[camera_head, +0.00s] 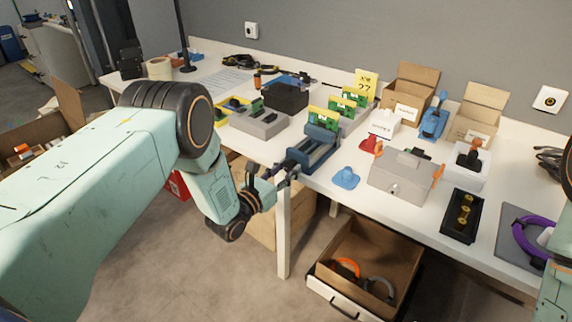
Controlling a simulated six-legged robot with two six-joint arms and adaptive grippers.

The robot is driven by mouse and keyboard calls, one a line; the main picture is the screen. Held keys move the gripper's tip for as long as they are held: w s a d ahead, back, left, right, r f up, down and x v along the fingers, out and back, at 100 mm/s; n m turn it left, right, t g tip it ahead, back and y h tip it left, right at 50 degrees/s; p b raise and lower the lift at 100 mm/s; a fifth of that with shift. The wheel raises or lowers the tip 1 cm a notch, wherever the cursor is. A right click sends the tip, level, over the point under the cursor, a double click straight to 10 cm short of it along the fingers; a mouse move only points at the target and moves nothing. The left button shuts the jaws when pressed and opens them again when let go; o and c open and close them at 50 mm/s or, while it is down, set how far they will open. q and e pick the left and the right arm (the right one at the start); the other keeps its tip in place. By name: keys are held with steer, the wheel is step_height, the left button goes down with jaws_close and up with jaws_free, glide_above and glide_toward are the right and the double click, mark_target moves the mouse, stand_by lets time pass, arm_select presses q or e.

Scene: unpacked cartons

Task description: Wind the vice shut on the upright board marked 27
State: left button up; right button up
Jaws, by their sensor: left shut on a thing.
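The blue-grey vice (312,148) is mounted at the table's front edge, its screw end pointing towards my left arm. An upright green board with a yellow top (323,117) stands at the vice's far end. Any number on it is too small to read, and I cannot tell how tightly the jaws sit against it. A yellow card (366,85) behind it reads 27. My left gripper (268,183) is at the screw end, just off the table edge, shut on what looks like the vice handle; its fingertips are small and partly hidden. My right gripper is out of view.
More green boards (343,104) stand behind the vice. A blue object (346,178) and a grey box (402,178) lie to its right. A grey block (259,122) stands to its left.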

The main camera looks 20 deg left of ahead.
arm_select(q)
steer(key=shift+r, duration=0.1)
stand_by(0.4)
steer(key=o, duration=1.1)
steer(key=shift+o, duration=0.2)
